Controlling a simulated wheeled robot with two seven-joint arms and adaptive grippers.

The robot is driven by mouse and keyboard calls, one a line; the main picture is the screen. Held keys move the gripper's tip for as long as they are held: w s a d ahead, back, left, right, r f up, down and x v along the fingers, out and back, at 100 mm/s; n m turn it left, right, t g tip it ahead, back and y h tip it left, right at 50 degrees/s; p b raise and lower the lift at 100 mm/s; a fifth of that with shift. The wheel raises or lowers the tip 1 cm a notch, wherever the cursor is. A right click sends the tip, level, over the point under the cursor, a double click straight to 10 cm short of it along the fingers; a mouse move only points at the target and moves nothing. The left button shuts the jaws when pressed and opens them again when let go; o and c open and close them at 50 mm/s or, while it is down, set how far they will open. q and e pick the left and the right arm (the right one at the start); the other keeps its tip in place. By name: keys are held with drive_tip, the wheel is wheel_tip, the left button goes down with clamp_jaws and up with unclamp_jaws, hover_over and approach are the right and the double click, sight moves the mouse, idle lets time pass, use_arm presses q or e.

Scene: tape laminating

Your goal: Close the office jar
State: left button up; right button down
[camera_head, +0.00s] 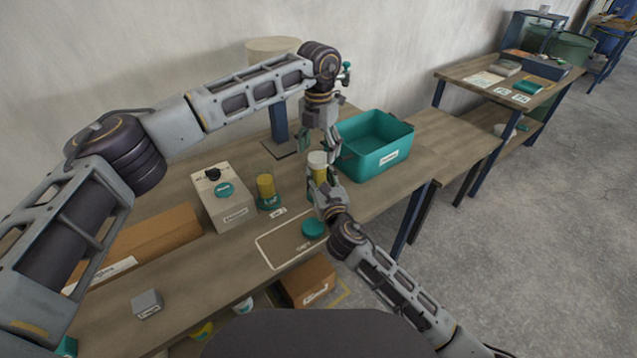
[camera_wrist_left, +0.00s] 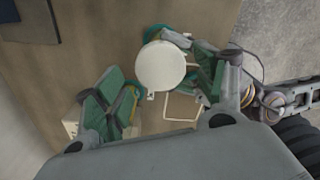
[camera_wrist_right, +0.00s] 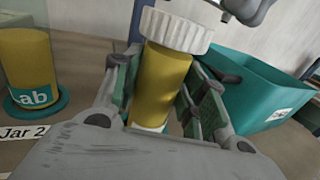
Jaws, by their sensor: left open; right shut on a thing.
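The jar has yellow contents (camera_wrist_right: 162,85) and a ribbed white lid (camera_wrist_right: 178,30) on its top. I cannot tell how tightly the lid sits. In the head view the jar (camera_head: 319,172) stands upright beside the teal bin. My right gripper (camera_head: 322,190) is shut on the jar's body from the front, fingers on either side. My left gripper (camera_head: 319,143) points down above the jar, open. In the left wrist view the round white lid (camera_wrist_left: 161,66) shows between its spread fingers, apparently without contact. The jar's own label is hidden.
The teal bin (camera_head: 374,150) is close on the right. A second yellow jar (camera_wrist_right: 27,70) stands left, on a teal base by a "Jar 2" label. A beige box (camera_head: 224,205) stands farther left.

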use_arm(q)
drive_tip(key=shift+f, duration=1.25)
drive_tip(key=shift+c, duration=0.4)
drive_tip(key=c, duration=1)
drive_tip(key=o, duration=1.2)
drive_tip(key=shift+r, duration=0.1)
wheel_tip(320, 180, up, 12)
